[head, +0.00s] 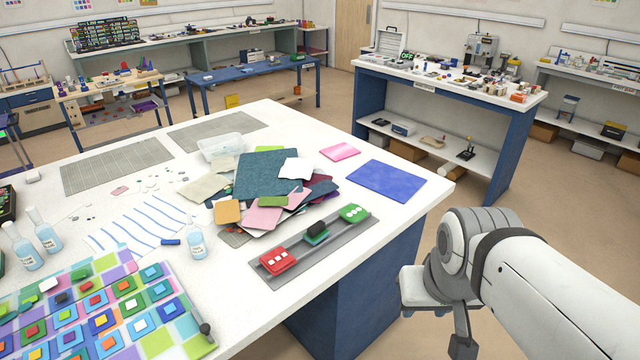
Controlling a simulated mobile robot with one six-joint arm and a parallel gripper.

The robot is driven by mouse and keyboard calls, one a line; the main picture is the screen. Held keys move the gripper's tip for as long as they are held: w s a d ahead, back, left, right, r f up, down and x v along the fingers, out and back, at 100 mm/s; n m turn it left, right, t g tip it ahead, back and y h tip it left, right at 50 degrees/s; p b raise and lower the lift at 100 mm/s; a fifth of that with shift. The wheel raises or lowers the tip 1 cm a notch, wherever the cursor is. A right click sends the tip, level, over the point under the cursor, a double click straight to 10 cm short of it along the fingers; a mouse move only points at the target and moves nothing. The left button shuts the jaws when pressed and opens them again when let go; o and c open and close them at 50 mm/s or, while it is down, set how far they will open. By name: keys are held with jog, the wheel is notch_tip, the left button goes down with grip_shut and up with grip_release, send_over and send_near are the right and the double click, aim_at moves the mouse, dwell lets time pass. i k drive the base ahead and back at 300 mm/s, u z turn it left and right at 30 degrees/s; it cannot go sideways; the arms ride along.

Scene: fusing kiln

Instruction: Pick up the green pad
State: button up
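A green pad with white dots (353,213) lies at the far right end of a grey tray (338,249) on the white table. A red pad with white squares (278,260) lies at the tray's near left end. Between them, a black block (317,227) sits on a teal-green piece (317,238). A smaller plain green piece (272,202) lies on the heap of sheets behind the tray. My gripper (461,343) is at the lower right, off the table's right edge and apart from the pads. Its fingertips do not show clearly.
A heap of coloured sheets (268,172) lies behind the tray, with a blue sheet (386,180) to its right. A clear bottle (197,243) stands left of the tray. A patterned panel (185,313) fills the near left. The table's right front is bare.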

aim_at(315, 233)
jog(key=i, duration=1)
jog(key=u, duration=0.85)
